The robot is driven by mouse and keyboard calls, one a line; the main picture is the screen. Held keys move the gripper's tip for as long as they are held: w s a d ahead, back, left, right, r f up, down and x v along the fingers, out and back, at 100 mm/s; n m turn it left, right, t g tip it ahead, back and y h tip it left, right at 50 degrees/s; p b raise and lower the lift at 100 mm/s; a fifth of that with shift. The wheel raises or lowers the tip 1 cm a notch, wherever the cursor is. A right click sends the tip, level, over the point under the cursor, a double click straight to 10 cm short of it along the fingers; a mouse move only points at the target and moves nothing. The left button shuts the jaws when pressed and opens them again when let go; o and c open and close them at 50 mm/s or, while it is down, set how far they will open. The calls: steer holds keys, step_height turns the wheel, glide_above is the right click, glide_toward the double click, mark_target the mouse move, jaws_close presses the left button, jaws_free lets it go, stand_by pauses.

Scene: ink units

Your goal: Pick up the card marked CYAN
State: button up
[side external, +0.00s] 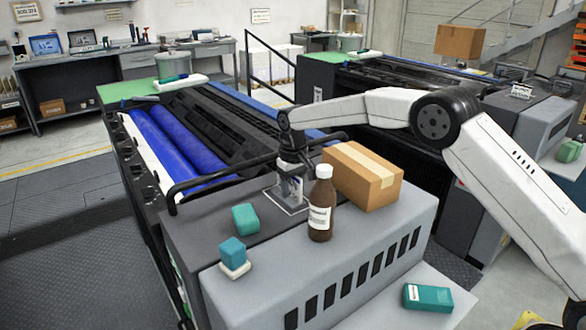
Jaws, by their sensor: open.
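My gripper (291,182) is low over the top of the near press unit, pointing down, with its jaws open. A small pale card (291,190) with dark print shows right at the fingertips. Its lettering is too small to read, so I cannot tell whether it says CYAN. I also cannot tell whether the fingers touch it or stand around it. A flat, white-edged dark patch (287,205) lies under the gripper. Another small white sign (521,91) stands on the far press unit, also unreadable.
A brown bottle (320,215) stands close to the gripper's right, with a cardboard box (362,176) behind it. Teal blocks (245,218) sit at front left, one (232,250) on a white pad. A black rail (215,181) runs beside the gripper. Blue rollers (170,140) lie left.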

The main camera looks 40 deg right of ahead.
jaws_close()
steer(key=shift+r, duration=0.1)
steer(key=shift+r, duration=4.95)
